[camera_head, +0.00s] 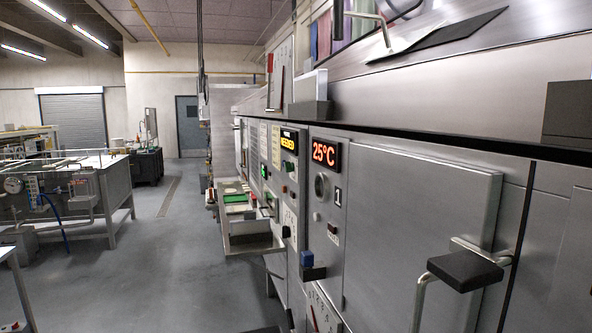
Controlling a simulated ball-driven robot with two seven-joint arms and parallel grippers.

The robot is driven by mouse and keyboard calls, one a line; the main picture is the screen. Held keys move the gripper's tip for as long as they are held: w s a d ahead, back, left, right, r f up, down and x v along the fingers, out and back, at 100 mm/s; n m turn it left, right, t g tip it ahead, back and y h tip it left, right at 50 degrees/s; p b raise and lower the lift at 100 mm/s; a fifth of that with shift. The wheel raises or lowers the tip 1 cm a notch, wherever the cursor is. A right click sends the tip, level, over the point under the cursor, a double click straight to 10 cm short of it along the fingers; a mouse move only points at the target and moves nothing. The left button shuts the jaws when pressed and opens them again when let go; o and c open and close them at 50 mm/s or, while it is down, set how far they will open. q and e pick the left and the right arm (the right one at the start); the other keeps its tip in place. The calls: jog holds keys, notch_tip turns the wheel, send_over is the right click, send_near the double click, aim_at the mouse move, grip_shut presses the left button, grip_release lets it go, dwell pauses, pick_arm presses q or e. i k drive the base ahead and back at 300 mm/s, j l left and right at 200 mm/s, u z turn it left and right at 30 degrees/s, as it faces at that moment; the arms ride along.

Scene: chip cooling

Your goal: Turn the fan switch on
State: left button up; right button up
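A steel control cabinet with a lit red "25°C" display (324,153) runs along the right side. Below the display, a round knob (321,187) sits on the panel, with a small black plate bearing a white mark or lever (338,196) to its right. This plate may be the fan switch, but its label and position are too small to tell. Two small buttons (332,228) sit lower down. Neither of my grippers shows in this view, and nothing touches the panel.
A closed steel door (420,225) with a black-padded handle (465,270) fills the right foreground. A blue block (307,259) protrudes from the cabinet on a dark ledge. A metal workbench (70,190) stands left. The grey floor (150,270) between is clear.

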aim_at(290, 168)
jog(key=i+j+z, duration=0.15)
jog(key=z, duration=0.25)
jog(key=i+j+z, duration=0.25)
jog(key=z, duration=0.15)
jog(key=i, duration=0.15)
